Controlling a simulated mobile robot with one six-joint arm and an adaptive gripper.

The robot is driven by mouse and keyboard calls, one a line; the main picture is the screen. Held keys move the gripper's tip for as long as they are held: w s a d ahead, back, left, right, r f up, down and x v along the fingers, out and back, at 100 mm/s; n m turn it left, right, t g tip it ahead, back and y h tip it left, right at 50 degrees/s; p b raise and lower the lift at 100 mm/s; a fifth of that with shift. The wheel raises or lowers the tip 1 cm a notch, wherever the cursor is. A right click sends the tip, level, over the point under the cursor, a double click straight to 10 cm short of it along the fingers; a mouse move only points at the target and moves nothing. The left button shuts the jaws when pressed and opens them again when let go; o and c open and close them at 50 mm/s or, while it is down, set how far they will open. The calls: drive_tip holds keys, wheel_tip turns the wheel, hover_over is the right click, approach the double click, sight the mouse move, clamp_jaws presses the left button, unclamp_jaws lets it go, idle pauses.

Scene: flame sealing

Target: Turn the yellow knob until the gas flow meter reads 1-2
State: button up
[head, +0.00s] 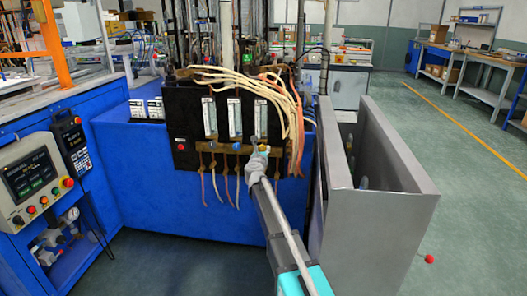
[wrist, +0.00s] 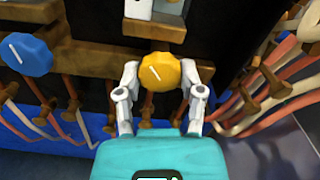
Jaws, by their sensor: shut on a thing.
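The yellow knob (wrist: 161,72) sits between the two fingers of my gripper (wrist: 163,80) in the wrist view, with a white line mark slanting on its face. My gripper is shut on it, one finger at each side. In the head view my gripper (head: 257,158) reaches the right end of the knob row, and only a little yellow of the knob (head: 262,148) shows. Above it stands the right-hand flow meter (head: 260,118), a clear upright tube. Its reading is too small to tell. In the wrist view only the lower end of the meter (wrist: 165,12) shows.
A blue knob (wrist: 26,54) is left of the yellow one. Two more flow meters (head: 209,117) stand to the left on the black panel. Pale and orange hoses (head: 290,115) hang close on the right. A grey metal bin (head: 375,200) stands right of my arm.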

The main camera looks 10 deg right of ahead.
drive_tip(key=shift+d+n, duration=0.1)
drive_tip(key=shift+n, duration=1.5)
drive_tip(key=o, duration=1.1)
drive_tip(key=shift+o, duration=0.2)
drive_tip(key=shift+s, duration=0.15)
drive_tip(key=v, duration=1.2)
